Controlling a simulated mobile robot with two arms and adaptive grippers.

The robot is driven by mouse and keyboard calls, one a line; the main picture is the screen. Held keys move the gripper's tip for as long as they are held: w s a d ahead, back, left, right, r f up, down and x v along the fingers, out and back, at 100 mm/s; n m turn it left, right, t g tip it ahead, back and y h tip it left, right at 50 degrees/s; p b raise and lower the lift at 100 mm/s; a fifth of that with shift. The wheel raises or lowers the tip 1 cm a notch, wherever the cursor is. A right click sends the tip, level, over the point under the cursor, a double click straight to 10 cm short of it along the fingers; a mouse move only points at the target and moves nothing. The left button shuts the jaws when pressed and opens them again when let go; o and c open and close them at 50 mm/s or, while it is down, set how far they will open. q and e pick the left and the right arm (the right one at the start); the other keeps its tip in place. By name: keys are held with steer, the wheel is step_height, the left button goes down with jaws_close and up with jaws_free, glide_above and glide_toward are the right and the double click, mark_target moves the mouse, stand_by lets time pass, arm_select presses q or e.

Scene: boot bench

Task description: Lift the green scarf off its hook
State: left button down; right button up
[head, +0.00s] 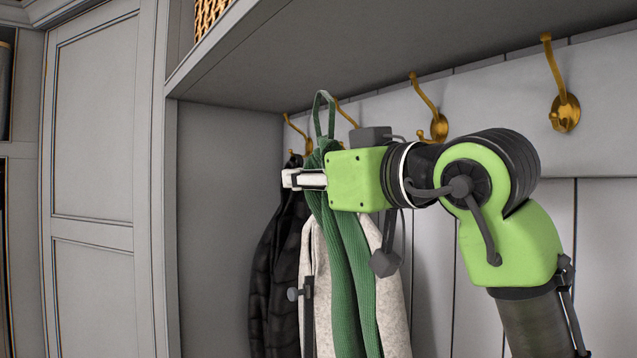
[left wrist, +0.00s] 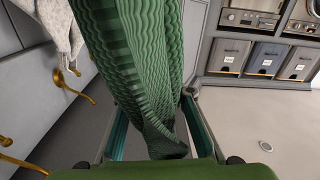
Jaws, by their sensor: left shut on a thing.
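The green scarf (head: 352,265) hangs in long folds in front of a light coat, with a narrow green loop at its top. My left gripper (head: 303,179) is level at the scarf's upper part, just below the loop, and is shut on it. In the left wrist view the ribbed scarf (left wrist: 140,60) runs between the two fingers. A brass hook (head: 346,112) is just behind and right of the loop; I cannot tell whether the loop still touches it. My right gripper is not in view.
A black puffer jacket (head: 275,265) and the light coat (head: 396,310) hang close by. More brass hooks (head: 434,115) line the wall rail to the right, under a grey shelf (head: 400,40). A tall cabinet door (head: 95,150) stands left. Labelled bins (left wrist: 268,58) appear in the wrist view.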

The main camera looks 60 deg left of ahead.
arm_select(q)
steer(key=s, duration=0.3)
steer(key=s+b, duration=0.1)
steer(key=s, duration=0.1)
steer(key=shift+s+d, duration=0.3)
steer(key=shift+d, duration=0.05)
steer(key=shift+w+a, duration=0.1)
